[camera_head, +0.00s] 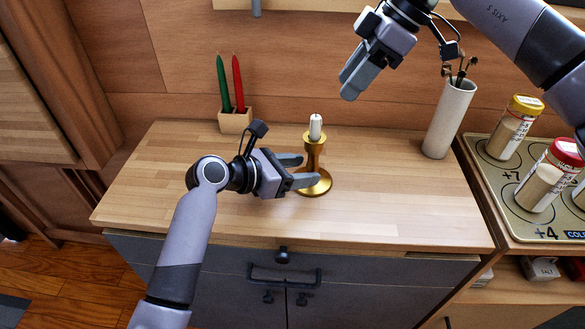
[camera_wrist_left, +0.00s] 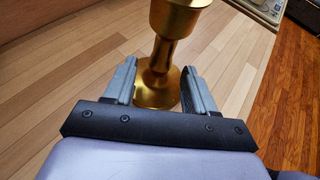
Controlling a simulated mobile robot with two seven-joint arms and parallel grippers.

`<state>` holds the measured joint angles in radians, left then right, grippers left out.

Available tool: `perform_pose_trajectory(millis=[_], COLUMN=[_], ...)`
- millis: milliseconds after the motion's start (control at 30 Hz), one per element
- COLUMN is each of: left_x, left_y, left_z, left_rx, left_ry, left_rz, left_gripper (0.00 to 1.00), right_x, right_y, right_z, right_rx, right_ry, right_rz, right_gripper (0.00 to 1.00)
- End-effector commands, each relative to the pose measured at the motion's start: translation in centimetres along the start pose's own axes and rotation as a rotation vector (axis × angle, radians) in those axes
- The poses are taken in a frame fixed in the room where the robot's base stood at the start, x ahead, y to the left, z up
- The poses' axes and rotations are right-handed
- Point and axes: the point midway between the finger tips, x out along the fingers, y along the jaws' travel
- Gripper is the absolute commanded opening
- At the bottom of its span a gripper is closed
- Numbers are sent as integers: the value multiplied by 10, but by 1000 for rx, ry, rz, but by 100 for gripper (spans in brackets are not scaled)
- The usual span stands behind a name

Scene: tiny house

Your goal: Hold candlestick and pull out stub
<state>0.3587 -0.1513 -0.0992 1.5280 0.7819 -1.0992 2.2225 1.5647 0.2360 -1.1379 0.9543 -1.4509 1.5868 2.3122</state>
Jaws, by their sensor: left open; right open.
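A brass candlestick (camera_head: 314,157) stands upright on the wooden cabinet top, with a short white candle stub (camera_head: 316,126) in its cup. My left gripper (camera_head: 305,170) is low beside it and open. Its two fingers lie on either side of the candlestick's stem. In the left wrist view the candlestick (camera_wrist_left: 160,62) stands between the spread fingers (camera_wrist_left: 160,82), with a gap at the sides; its top and the stub are out of that view. My right gripper (camera_head: 352,80) is open and empty, above and to the right of the candlestick, near the back wall.
A wooden block (camera_head: 235,121) with a green and a red candle stands at the back left. A white vase (camera_head: 449,118) with dry stems stands at the right. Jars (camera_head: 510,128) stand on a patterned tray (camera_head: 482,160) beyond the right edge. The counter front is clear.

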Motion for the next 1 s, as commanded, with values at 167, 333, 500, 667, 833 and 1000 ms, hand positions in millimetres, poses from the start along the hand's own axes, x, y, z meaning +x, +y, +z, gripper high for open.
perform_pose_trajectory(millis=[167,333,500,667,833,1000], left_x=[24,43,54,58,58,57], left_y=[0,0,0,0,0,0], left_z=[0,0,0,-1,-1,-1], left_rx=[0,2,3,3,4,3], left_ry=[1,2,2,2,2,2], left_rz=[-1,1,2,2,3,3], left_gripper=[55,55,55,55,55,16], right_x=[0,0,0,0,0,0], right_y=[0,0,0,0,0,0], right_z=[0,0,0,0,0,0], right_rx=[0,0,0,0,0,0], right_ry=[0,0,0,0,0,0], right_rz=[0,0,0,0,0,0], right_gripper=[43,43,43,43,43,43])
